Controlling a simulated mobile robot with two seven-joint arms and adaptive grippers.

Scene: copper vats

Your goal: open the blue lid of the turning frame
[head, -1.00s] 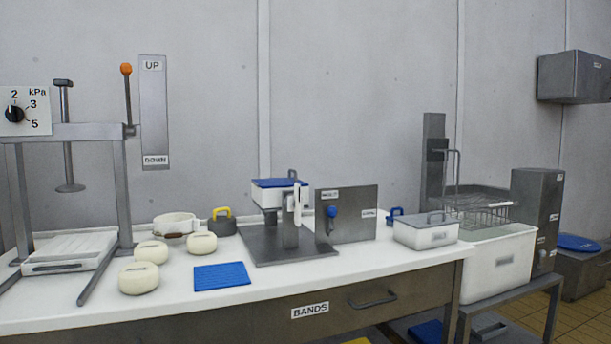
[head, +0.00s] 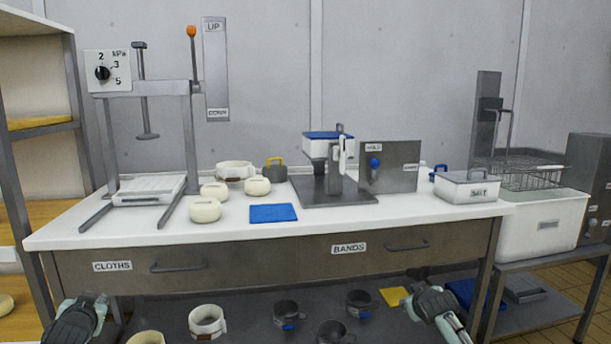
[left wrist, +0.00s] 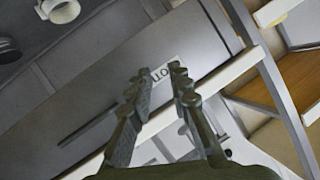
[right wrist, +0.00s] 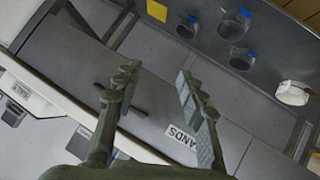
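The turning frame (head: 335,182) stands on the white table, right of the middle. It carries a white box with a blue lid (head: 328,134), which lies flat and shut on top, with a dark handle at its back right. An upright grey plate with a blue knob (head: 374,163) stands at its right. My left gripper (left wrist: 157,70) is open and empty, low in front of the table by the CLOTHS drawer. My right gripper (right wrist: 157,76) is open and empty, low in front of the table near the BANDS drawer. Both are well away from the lid.
Pale cheeses (head: 206,209) and a blue mat (head: 273,213) lie left of the frame. A press (head: 188,110) stands at the left. A white SALT box (head: 467,187) sits at the right. Pots (head: 286,313) stand on the lower shelf. The table front between is clear.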

